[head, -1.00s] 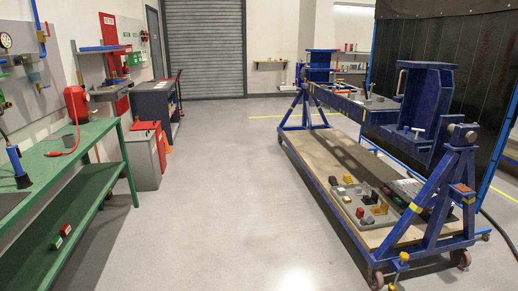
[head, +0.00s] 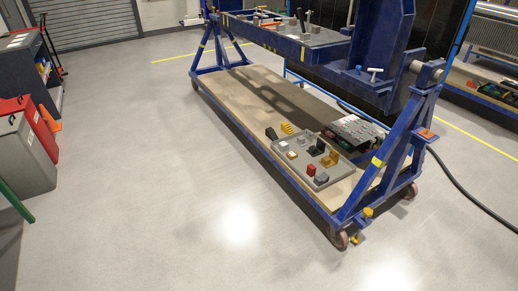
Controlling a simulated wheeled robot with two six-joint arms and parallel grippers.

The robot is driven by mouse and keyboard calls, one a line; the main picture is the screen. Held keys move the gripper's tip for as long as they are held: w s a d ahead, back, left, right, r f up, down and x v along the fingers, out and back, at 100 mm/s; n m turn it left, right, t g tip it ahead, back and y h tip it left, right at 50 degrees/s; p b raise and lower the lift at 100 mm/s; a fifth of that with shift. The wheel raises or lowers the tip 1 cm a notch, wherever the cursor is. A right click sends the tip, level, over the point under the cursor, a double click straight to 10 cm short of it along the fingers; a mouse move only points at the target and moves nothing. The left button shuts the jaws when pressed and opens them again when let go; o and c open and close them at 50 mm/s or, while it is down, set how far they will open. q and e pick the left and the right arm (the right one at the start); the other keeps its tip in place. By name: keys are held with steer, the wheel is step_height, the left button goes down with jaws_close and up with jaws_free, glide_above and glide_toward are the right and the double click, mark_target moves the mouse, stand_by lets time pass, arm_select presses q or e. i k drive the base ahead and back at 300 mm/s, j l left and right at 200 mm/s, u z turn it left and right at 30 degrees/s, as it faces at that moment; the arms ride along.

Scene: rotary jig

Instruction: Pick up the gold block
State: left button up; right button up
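A gold block (head: 330,159) sits on a grey tray (head: 338,173) on the wooden lower deck of the blue rotary jig. It is near the tray's right side. A dark block (head: 316,148) is just behind it, and a red block (head: 311,169) and a grey block (head: 321,179) are in front of it. A yellow ribbed piece (head: 287,128) is at the tray's back edge; I cannot tell if it rests on the tray or the deck. Neither of my grippers is in view.
The blue jig frame (head: 362,190) has a slanted leg right of the tray and a beam above the deck (head: 240,92). A black hose (head: 462,182) runs at the right. The floor (head: 150,180) in front is clear.

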mark_target(291, 155)
steer(key=i+j+z, duration=0.65)
steer(key=z, duration=0.45)
